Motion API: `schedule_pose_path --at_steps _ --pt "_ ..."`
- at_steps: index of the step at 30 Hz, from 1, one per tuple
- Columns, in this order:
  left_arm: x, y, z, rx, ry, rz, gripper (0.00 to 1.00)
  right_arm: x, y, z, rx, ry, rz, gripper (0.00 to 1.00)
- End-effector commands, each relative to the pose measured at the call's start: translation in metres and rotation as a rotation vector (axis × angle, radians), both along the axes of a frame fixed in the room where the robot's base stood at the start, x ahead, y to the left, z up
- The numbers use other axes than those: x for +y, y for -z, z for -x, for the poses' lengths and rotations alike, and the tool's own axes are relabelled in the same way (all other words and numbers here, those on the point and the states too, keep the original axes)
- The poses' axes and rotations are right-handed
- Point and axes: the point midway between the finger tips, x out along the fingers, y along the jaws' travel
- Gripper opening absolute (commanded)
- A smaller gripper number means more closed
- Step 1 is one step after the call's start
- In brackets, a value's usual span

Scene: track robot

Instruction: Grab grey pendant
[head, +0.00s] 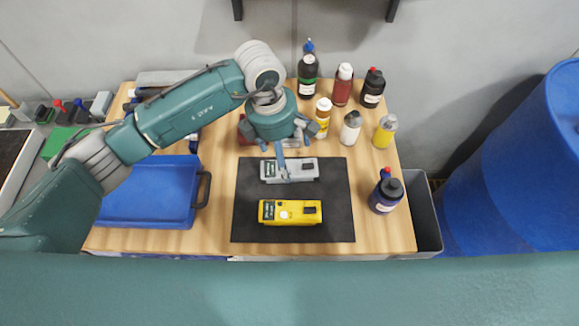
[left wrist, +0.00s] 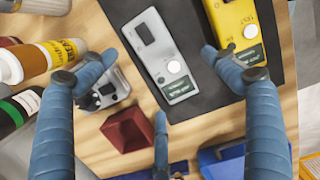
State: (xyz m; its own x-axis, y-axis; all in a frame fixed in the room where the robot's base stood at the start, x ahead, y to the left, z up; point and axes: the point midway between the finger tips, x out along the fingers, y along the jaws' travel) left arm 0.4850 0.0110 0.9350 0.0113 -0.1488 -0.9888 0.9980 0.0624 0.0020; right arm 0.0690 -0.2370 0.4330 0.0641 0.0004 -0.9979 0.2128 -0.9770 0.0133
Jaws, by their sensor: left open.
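The grey pendant (head: 305,170) lies flat on the black mat (head: 338,185), with a dark label at its left end and a dark square at its right. In the left wrist view the grey pendant (left wrist: 163,55) lies between the two upper fingertips, with a white round button. My left gripper (head: 280,150) is above the pendant's upper edge, its blue fingers spread and empty. In the left wrist view my left gripper (left wrist: 158,58) shows three open fingers; one tip is close to the yellow pendant. The yellow pendant (head: 290,212) lies just below the grey one. My right gripper is not shown.
Several bottles, such as a black one (head: 308,75) and a yellow one (head: 384,131), stand behind and right of the mat. A blue case (head: 150,190) lies left. A dark red block (left wrist: 128,132) is near the fingers. The mat's front is clear.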

Motion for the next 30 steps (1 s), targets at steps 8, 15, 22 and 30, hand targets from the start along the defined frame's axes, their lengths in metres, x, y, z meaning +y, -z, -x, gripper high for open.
schedule_pose_path --at_steps 8,15,22,30 --pt "-0.005 0.034 -0.003 0.005 -0.001 -0.001 0.86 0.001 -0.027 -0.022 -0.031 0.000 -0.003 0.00" --pt "-0.007 0.052 -0.005 -0.001 0.000 0.000 0.86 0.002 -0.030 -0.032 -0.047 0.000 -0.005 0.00" --pt "-0.007 0.052 -0.005 -0.001 0.000 0.000 0.72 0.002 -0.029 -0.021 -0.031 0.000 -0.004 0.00" --pt "-0.007 0.051 -0.006 -0.002 0.000 0.001 0.28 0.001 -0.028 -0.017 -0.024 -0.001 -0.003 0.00"
